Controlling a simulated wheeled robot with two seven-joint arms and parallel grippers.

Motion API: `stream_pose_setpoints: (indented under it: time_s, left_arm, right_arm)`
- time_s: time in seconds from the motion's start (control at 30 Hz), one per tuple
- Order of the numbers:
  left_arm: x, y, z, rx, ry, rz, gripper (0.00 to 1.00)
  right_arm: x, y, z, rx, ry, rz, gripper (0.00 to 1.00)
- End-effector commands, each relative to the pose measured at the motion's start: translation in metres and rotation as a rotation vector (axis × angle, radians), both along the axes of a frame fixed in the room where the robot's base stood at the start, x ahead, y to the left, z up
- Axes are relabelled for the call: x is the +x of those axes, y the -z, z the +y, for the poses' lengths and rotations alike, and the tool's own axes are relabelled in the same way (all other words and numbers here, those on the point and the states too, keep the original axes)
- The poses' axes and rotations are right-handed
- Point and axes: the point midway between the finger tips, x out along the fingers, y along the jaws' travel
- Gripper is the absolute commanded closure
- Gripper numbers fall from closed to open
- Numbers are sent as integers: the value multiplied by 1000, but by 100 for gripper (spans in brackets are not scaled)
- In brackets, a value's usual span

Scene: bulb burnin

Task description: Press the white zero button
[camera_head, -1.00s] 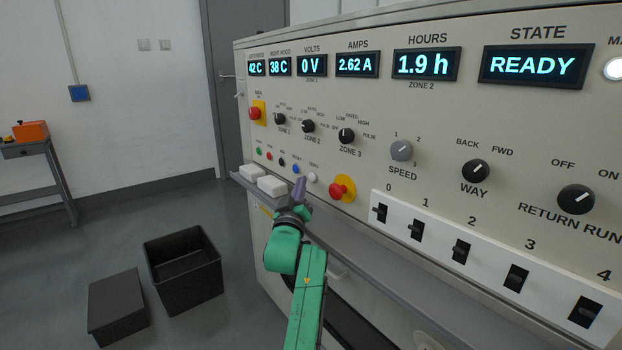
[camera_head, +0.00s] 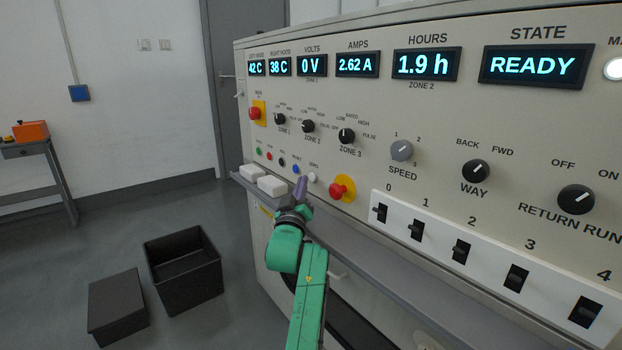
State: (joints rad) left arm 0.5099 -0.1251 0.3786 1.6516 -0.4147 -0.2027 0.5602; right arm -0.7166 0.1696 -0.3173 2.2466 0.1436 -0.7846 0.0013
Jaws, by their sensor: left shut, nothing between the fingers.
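The white zero button (camera_head: 312,178) is a small white round button at the right end of a row of coloured buttons on the panel. My left gripper (camera_head: 301,182) is shut and empty, its fingers pointing up toward the panel. The fingertips show just left of the white button, close to the blue button (camera_head: 296,169). I cannot tell whether they touch the panel. My right gripper is not in view.
A red knob on a yellow plate (camera_head: 341,189) sits right of the white button. A narrow ledge (camera_head: 350,254) runs below the panel, with two white blocks (camera_head: 271,186) on it. A black open bin (camera_head: 182,270) stands on the floor at left.

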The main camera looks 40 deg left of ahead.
Motion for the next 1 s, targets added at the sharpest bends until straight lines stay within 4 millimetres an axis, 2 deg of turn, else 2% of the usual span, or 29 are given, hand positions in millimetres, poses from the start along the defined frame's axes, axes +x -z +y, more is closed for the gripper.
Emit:
stream_pose_setpoints:
  time_s: [1.0]
  left_arm:
    - [11,1,-3,-1,0,1,100]
  right_arm:
    - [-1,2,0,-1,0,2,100]
